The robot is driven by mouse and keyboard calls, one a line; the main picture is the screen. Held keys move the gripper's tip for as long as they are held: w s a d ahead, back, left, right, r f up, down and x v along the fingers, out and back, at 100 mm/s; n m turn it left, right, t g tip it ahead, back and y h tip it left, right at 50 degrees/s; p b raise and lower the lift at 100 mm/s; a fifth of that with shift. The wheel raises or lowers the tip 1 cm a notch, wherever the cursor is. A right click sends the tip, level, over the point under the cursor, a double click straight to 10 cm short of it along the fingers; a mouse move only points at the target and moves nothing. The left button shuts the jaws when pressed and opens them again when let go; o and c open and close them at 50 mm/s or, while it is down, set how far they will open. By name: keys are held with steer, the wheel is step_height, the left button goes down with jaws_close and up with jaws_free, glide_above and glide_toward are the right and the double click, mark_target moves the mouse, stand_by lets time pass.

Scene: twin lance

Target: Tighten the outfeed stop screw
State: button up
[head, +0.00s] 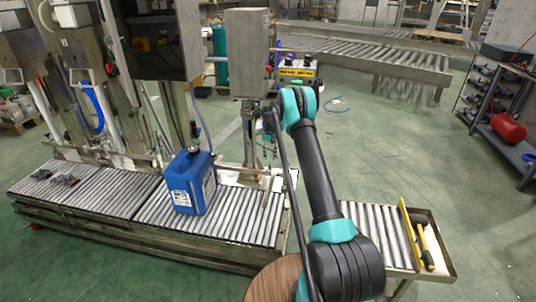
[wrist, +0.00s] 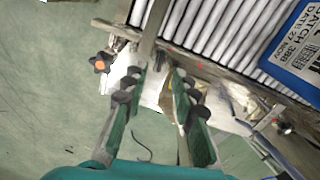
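I cannot tell for certain which part is the outfeed stop screw. In the wrist view an orange-centred knob with dark lobes (wrist: 101,63) sits at the left, beside the metal conveyor frame (wrist: 120,30). My gripper (wrist: 158,88) is open, with its green fingers and dark pads apart. A pale metal plate and bracket show between and beyond the fingers, and I see nothing held. The knob lies outside the fingers, to their left. In the head view my gripper (head: 268,150) is small and partly hidden by my arm, near the conveyor's back side.
A blue jerrycan (head: 193,183) stands on the roller conveyor (head: 100,195). A grey cabinet (head: 249,50) rises behind my gripper. At right, a yellow bar (head: 409,236) crosses the roller end, beside a tray (head: 446,262) with a yellow-and-black tool (head: 424,246). The floor at right is open.

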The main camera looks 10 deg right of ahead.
steer(key=shift+f, duration=3.45)
jaws_close()
